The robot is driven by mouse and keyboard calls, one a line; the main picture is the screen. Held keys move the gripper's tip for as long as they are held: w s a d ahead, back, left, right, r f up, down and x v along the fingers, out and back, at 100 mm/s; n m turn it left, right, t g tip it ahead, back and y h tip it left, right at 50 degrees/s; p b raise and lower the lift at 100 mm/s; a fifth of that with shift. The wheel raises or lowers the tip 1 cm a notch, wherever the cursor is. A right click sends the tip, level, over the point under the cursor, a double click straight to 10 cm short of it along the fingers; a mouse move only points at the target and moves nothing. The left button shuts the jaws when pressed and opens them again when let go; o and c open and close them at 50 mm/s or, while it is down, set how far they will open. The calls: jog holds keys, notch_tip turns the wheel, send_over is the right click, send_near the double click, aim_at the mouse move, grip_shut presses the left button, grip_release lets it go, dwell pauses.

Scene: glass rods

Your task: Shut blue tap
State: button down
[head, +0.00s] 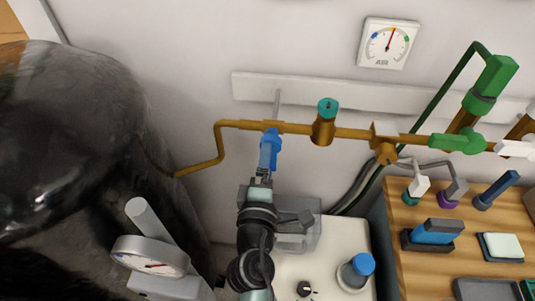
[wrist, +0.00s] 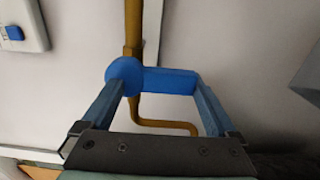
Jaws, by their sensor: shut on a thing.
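The blue tap (head: 268,150) sits on a brass pipe (head: 240,124) in front of the wall. Its lever points away from the pipe, roughly crosswise to it. In the wrist view the blue tap (wrist: 170,80) shows a round hub on the pipe at left and a flat lever reaching right. My gripper (head: 261,184) reaches up to the lever from below in the head view. In the wrist view my gripper (wrist: 160,86) has its two bluish fingers at the two ends of the blue part, shut on it. The exact contact at the fingertips is hard to make out.
A teal-capped valve (head: 327,108) and a green lever (head: 458,143) are farther right on the pipework. A large dark vessel (head: 75,130) fills the left. A wall gauge (head: 388,44) hangs above. A white surface (head: 335,240) and a wooden bench (head: 430,265) with several items lie right.

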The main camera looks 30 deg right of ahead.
grip_release()
jog(key=b+v, duration=0.3)
jog(key=v, duration=1)
